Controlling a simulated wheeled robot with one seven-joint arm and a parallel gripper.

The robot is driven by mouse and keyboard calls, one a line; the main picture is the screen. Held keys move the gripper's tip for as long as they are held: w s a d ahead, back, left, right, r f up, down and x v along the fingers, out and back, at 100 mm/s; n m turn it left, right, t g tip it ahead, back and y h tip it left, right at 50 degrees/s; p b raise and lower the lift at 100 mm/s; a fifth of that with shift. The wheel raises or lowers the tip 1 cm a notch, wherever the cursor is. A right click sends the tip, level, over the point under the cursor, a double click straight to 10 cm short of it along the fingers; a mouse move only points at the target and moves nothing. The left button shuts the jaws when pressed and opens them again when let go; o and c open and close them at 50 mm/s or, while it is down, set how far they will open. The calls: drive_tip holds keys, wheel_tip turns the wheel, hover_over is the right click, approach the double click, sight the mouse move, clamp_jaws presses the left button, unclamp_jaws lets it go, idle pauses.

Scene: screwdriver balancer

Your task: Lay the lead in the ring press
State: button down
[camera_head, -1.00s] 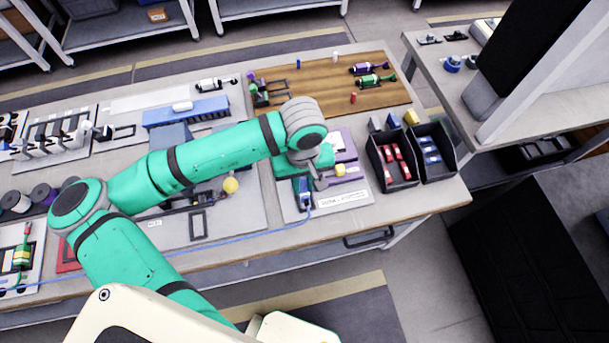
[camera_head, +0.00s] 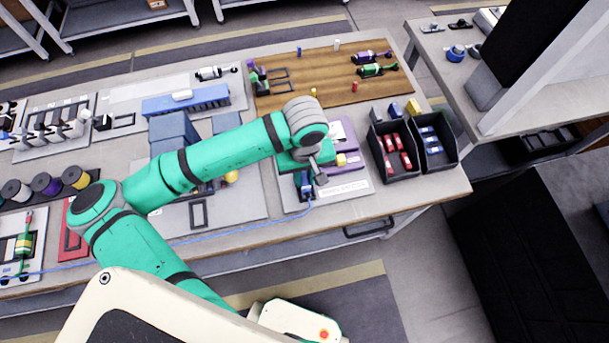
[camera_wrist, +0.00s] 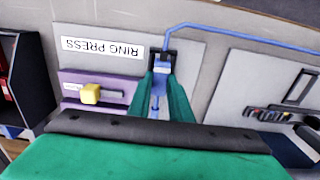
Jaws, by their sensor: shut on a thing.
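My gripper (camera_wrist: 160,93) is shut on the blue lead (camera_wrist: 160,80), whose cable runs from the fingertips up and to the right in the wrist view. In the head view, my gripper (camera_head: 305,184) is at the front left part of the ring press's grey plate. The purple ring press (camera_wrist: 108,88), with a yellow block (camera_wrist: 90,93), is left of my fingers in the wrist view, apart from them. Its "RING PRESS" label (camera_wrist: 102,47) lies on the plate. The press (camera_head: 345,137) is partly hidden by my wrist in the head view. The lead's held end is partly hidden between the fingers.
Two black bins (camera_head: 393,177) with red and blue parts stand right of the press. A wooden board (camera_head: 330,75) with small parts lies behind it. The blue cable (camera_head: 225,238) trails left along the table front. Another grey fixture plate (camera_head: 235,207) lies left.

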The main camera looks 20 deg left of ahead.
drive_tip(key=shift+s, duration=0.1)
drive_tip(key=shift+f, duration=0.4)
idle(0.5)
drive_tip(key=shift+f, duration=0.2)
idle(0.5)
drive_tip(key=c, duration=1.5)
unclamp_jaws()
drive_tip(key=shift+c, duration=0.2)
wheel_tip(320, 180, up, 11)
drive_tip(key=shift+f, duration=0.1)
